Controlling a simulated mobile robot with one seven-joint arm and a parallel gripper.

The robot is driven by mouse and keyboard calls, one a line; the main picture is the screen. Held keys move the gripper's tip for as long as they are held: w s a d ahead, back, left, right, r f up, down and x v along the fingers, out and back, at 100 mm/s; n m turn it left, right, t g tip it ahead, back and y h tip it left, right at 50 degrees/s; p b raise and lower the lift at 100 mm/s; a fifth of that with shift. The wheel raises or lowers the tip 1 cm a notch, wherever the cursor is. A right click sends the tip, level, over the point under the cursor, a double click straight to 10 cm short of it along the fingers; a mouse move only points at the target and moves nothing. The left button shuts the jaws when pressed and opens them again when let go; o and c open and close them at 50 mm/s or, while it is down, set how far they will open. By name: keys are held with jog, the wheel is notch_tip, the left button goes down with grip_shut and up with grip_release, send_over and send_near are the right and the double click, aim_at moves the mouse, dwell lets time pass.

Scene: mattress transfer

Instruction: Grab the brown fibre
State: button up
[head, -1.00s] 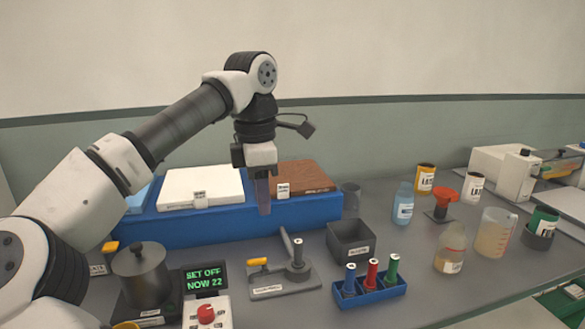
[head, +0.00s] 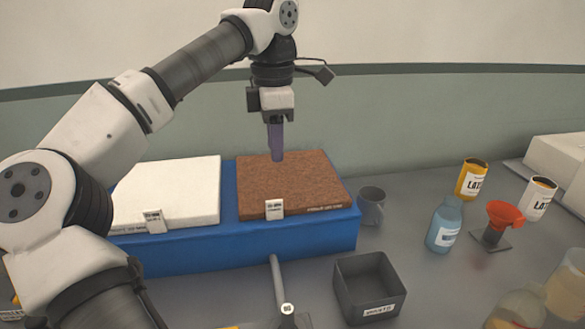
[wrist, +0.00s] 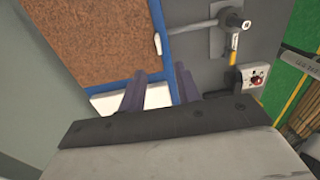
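The brown fibre is a flat, speckled brown slab (head: 290,185) lying on the right part of the blue stand (head: 300,238), with a small white tag at its front edge. In the wrist view the brown fibre (wrist: 85,40) fills the upper left. My gripper (head: 277,158) points down over the slab's back part in the head view; the height between fingertips and slab is hard to judge. In the wrist view the two purple fingers (wrist: 160,82) stand apart with nothing between them.
A white slab (head: 180,190) lies left of the brown one on the stand. A grey mug (head: 370,208) stands close to the stand's right end. A dark open box (head: 368,280) sits in front, and a blue bottle (head: 444,225) and red funnel (head: 506,215) stand further right.

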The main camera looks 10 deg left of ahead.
send_over(278, 200)
jog(key=f, duration=0.7)
jog(key=shift+s+f+p, duration=0.2)
jog(key=shift+f+p, duration=0.05)
jog(key=shift+p, duration=0.15)
jog(key=shift+w+f+p, duration=0.2)
jog(key=shift+f+p, duration=0.7)
jog(key=shift+f, duration=2.2)
jog(key=shift+c, duration=0.2)
grip_shut()
